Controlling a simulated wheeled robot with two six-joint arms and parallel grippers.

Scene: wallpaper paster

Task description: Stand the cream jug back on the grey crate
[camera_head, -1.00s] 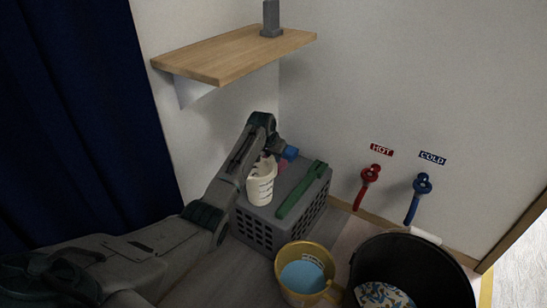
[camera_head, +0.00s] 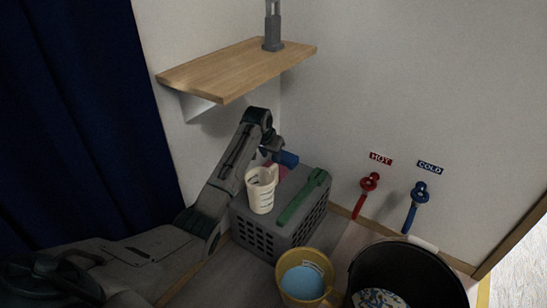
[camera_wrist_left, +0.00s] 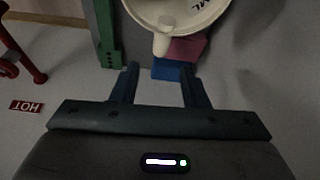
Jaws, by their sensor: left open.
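The cream jug (camera_head: 260,192) with dark markings stands upright on the left part of the grey crate's top (camera_head: 262,238). My left gripper (camera_head: 274,150) is just behind and above the jug, open and empty. In the left wrist view the open fingers (camera_wrist_left: 160,84) are apart from the jug (camera_wrist_left: 195,14), whose handle points toward the gap between them. The crate's top around the jug's base is partly hidden. My right gripper is not in view.
A green tool (camera_head: 303,196) lies along the crate's right side. A blue piece (camera_head: 288,158) and a pink piece (camera_head: 280,171) lie behind the jug. A wooden shelf (camera_head: 225,70) hangs above.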

